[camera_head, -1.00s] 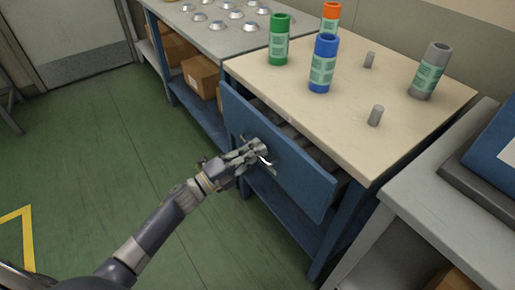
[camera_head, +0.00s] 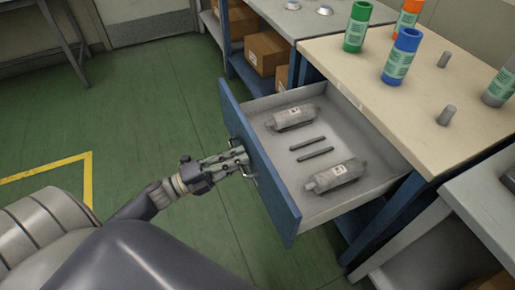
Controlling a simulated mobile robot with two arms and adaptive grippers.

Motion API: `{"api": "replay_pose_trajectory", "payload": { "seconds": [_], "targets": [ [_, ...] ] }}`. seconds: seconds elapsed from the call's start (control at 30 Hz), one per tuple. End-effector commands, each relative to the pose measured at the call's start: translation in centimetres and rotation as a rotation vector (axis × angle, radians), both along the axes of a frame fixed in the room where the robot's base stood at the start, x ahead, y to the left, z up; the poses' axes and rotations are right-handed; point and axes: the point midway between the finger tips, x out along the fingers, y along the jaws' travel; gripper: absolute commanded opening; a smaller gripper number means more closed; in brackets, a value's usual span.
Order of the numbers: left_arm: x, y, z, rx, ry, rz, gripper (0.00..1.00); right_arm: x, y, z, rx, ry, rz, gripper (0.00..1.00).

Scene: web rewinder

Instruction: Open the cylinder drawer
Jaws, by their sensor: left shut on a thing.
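The drawer (camera_head: 265,185) with a blue front is pulled well out from under the cream-topped table (camera_head: 440,110). Inside it lie two grey cylinders, one toward the back left (camera_head: 292,118) and one toward the front right (camera_head: 336,176), with two dark thin rods (camera_head: 312,148) between them. My left gripper (camera_head: 243,164) is shut on the drawer's metal handle (camera_head: 249,174), on the outer side of the drawer front. My right gripper is not in view.
Green (camera_head: 357,27), blue (camera_head: 401,57), orange (camera_head: 408,16) and grey (camera_head: 499,86) rolls and grey pegs stand on the tabletop. Cardboard boxes (camera_head: 266,52) sit on a shelf behind the drawer. Green floor (camera_head: 140,110) to the left is clear.

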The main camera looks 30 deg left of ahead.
Motion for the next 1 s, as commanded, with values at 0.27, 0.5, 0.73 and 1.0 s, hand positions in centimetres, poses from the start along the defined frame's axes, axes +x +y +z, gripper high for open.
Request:
{"api": "replay_pose_trajectory", "payload": {
  "seconds": [0.27,0.5,0.73,1.0],
  "targets": [
    [-2.3,1.7,-0.2,0.002,0.004,0.0,0.0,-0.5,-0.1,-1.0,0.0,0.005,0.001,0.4],
    [-2.6,1.9,-0.2,0.001,0.003,0.0,0.0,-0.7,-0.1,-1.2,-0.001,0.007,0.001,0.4],
    [-2.6,1.9,-0.2,0.002,0.004,0.0,0.0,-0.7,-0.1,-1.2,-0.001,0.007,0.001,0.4],
    [-2.5,1.9,-0.1,0.0,0.001,0.0,0.18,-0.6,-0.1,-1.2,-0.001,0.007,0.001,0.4]
  ]
}}
